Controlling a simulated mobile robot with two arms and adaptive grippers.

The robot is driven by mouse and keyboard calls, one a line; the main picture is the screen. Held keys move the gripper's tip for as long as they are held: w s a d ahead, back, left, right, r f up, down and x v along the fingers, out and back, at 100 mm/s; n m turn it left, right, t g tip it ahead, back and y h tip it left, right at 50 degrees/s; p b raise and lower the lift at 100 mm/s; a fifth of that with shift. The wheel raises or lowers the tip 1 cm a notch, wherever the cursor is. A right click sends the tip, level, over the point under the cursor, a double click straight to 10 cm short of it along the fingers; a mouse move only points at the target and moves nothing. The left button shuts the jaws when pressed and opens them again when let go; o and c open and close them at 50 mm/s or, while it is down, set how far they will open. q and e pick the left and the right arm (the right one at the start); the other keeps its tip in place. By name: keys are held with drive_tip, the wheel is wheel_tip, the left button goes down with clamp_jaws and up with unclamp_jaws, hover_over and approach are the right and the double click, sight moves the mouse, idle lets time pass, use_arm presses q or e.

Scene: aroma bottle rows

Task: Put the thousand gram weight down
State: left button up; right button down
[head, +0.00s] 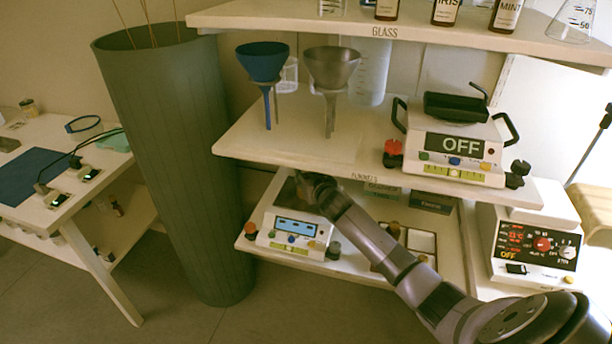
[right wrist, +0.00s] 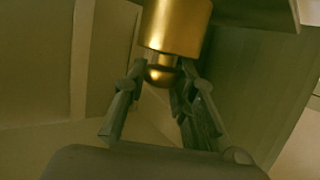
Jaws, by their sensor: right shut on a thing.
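In the right wrist view, the brass weight (right wrist: 178,25) is a gold cylinder with a round knob at its near end. My right gripper (right wrist: 158,82) is shut on the knob, one finger on each side. In the head view, my right gripper (head: 308,184) reaches under the middle shelf, at the balance (head: 297,227) with a lit blue display. There the weight is mostly hidden, and I cannot tell whether it touches the balance's pan. My left gripper is not in view.
The middle shelf (head: 300,145) is close above my right gripper; a blue funnel (head: 262,62), a grey funnel (head: 331,68) and a device marked OFF (head: 455,145) stand on it. A tray (head: 420,241) lies right of the balance. A tall green bin (head: 175,160) stands left.

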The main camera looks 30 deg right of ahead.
drive_tip(key=shift+r, duration=0.25)
drive_tip(key=c, duration=1.7)
unclamp_jaws()
drive_tip(key=shift+f, duration=0.25)
drive_tip(key=o, duration=0.4)
drive_tip(key=shift+s+r, duration=0.1)
drive_tip(key=shift+r, duration=0.1)
drive_tip(key=v, duration=1.2)
drive_tip(key=shift+a+f+p, duration=0.1)
drive_tip(key=shift+p, duration=0.2)
